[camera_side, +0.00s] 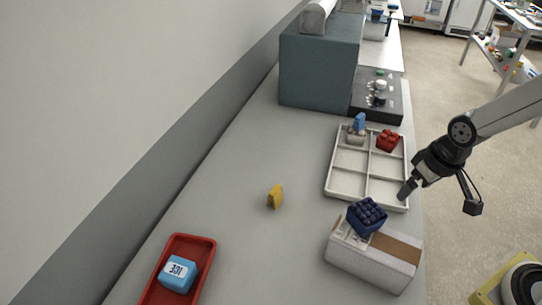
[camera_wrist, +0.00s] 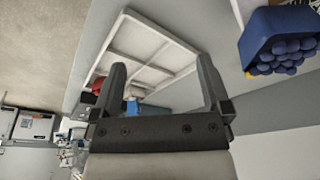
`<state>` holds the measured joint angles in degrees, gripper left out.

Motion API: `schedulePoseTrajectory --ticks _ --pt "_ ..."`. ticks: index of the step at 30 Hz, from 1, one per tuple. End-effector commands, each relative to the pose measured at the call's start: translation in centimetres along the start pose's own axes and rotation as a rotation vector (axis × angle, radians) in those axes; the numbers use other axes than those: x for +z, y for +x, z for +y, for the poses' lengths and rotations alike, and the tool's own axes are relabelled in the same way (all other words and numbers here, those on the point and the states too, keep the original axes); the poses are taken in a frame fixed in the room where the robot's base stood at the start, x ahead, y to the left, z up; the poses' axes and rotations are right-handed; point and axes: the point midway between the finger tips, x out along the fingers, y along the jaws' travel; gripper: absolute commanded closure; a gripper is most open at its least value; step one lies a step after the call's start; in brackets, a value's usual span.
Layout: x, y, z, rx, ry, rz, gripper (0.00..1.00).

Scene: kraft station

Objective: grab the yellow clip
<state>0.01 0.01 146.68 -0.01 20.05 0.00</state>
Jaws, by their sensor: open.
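The yellow clip (camera_side: 275,196) stands on the bare grey bench in the side view, left of the white divided tray. My gripper (camera_side: 405,192) is over the tray's near right corner, well to the right of the clip and apart from it. In the wrist view my gripper (camera_wrist: 160,82) has its two dark fingers wide apart with nothing held between them.
The white tray (camera_side: 345,187) holds a red block (camera_side: 388,140) and a blue-and-grey piece (camera_side: 358,127). A cardboard box (camera_side: 372,262) carries a dark blue rack (camera_side: 367,216). A red tray (camera_side: 205,257) holds a blue block (camera_side: 177,274). The bench around the clip is clear.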

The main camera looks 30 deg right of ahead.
Motion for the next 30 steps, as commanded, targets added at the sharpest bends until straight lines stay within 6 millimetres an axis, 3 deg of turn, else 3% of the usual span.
schedulePoseTrajectory --ticks 1,2,3,16,30 --pt "0.0 0.0 0.0 0.0 0.0 0.0 0.19" --pt "0.0 0.0 0.0 0.0 0.0 0.0 0.29" --pt "0.0 0.0 0.0 0.0 0.0 0.0 0.3" --pt "-0.1 -0.4 0.0 0.0 0.0 0.002 0.3" --pt "-1.0 -3.9 0.0 0.0 0.0 0.003 0.3"
